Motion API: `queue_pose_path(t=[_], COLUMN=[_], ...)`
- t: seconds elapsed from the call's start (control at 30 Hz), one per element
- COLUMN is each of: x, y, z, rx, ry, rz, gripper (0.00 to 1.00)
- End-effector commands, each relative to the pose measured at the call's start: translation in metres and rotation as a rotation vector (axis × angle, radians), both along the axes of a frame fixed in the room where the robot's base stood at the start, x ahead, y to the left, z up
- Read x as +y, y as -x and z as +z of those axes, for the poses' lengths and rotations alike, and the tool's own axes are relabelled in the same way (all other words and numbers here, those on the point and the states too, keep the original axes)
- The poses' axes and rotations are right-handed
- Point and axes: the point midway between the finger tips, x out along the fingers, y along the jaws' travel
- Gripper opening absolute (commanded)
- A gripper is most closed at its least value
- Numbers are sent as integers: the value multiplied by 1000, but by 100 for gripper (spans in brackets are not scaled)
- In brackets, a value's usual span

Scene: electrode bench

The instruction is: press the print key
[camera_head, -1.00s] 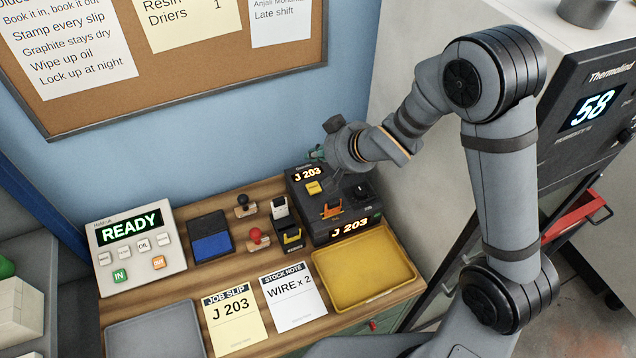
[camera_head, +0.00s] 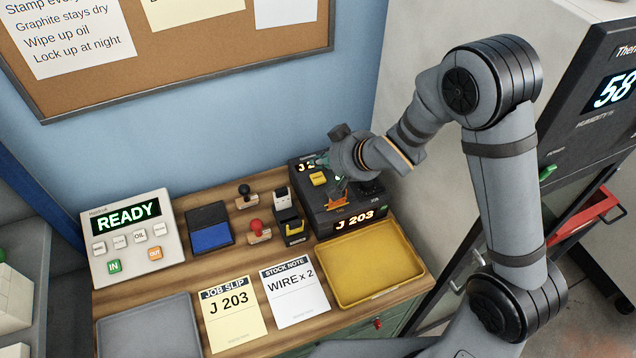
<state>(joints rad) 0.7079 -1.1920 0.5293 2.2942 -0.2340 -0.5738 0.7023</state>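The black label printer (camera_head: 312,216) stands at the back right of the wooden bench. Its front display reads J 203, and a second display on top is partly covered by my gripper. A yellow key (camera_head: 318,179) sits on its top; its lettering is too small to read surely. An orange part (camera_head: 337,204) is near the printer's front edge. My gripper (camera_head: 331,176) hangs over the printer top, with greenish finger parts close beside the yellow key. I cannot tell whether it touches the printer, or how far apart its fingertips are.
A yellow tray (camera_head: 372,262) lies in front of the printer. Stamps, including a red-knobbed one (camera_head: 257,228), and a blue ink pad (camera_head: 211,237) stand to its left. A READY terminal (camera_head: 133,236), job slip (camera_head: 233,315), stock note (camera_head: 295,291) and grey tray (camera_head: 151,325) fill the bench.

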Motion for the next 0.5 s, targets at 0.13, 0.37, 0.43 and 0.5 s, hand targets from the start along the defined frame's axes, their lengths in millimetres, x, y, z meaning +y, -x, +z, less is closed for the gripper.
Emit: queue_pose_path(t=[0.13, 0.37, 0.43, 0.5], x=[0, 0, 0, 0], y=[0, 0, 0, 0], z=[-20, -23, -22, -22], rx=[-2, -2, -2, -1], ry=[-1, -1, -1, -1], rz=[1, 1, 1, 1], gripper=[0, 0, 0, 0])
